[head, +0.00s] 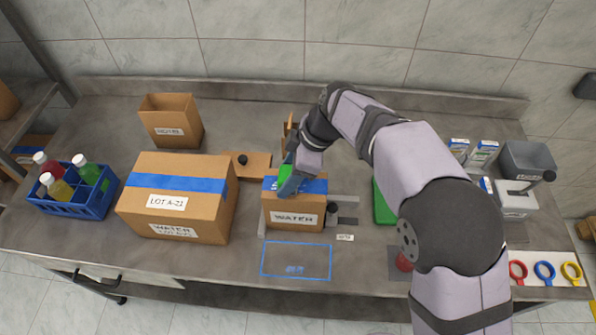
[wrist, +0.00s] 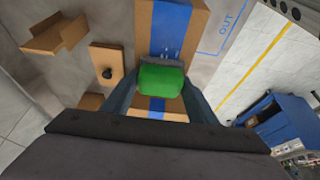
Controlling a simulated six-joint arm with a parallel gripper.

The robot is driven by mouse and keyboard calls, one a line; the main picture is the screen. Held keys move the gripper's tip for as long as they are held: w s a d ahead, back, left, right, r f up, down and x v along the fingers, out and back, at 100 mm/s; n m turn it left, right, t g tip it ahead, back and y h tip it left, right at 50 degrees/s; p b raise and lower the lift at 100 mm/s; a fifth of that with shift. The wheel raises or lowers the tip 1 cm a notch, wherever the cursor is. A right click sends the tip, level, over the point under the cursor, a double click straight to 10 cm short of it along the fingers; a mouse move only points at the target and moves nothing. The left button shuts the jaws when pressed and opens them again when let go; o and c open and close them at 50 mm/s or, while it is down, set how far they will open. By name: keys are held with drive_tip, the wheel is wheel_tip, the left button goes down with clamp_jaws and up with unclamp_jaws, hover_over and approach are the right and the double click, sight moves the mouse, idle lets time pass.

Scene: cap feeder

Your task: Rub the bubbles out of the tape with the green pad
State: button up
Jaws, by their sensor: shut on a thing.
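My gripper (head: 290,180) is shut on the green pad (head: 284,172), which also shows between the fingers in the wrist view (wrist: 161,80). The small cardboard box labelled WATER (head: 293,220) stands below it. A strip of blue tape (head: 316,186) runs across the box top. In the wrist view the tape (wrist: 171,25) passes beneath the pad and shows on both sides of it. Small pale marks show on the tape close to the pad. The pad is at or just above the tape; I cannot tell if it touches. The pad hides part of the tape.
A large taped box (head: 180,195) stands left of the small box, with a blue bottle crate (head: 75,195) beyond it. A blue outlined area (head: 296,261) in front is clear. A green flat thing (head: 383,207) lies right, partly behind my arm.

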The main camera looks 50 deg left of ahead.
sight(302, 185)
drive_tip(key=s+a+p, duration=0.1)
drive_tip(key=s+a, duration=0.1)
drive_tip(key=s, duration=0.1)
drive_tip(key=shift+a, duration=0.4)
drive_tip(key=shift+w+d+f, duration=0.2)
drive_tip(key=shift+w+d, duration=0.2)
drive_tip(key=shift+w, duration=0.1)
drive_tip(key=shift+w+d+b, duration=1.2)
drive_tip(key=shift+w+d, duration=1)
drive_tip(key=shift+w+d+r, duration=0.15)
drive_tip(key=shift+r, duration=0.15)
wheel_tip(302, 185, up, 8)
drive_tip(key=p, duration=0.5)
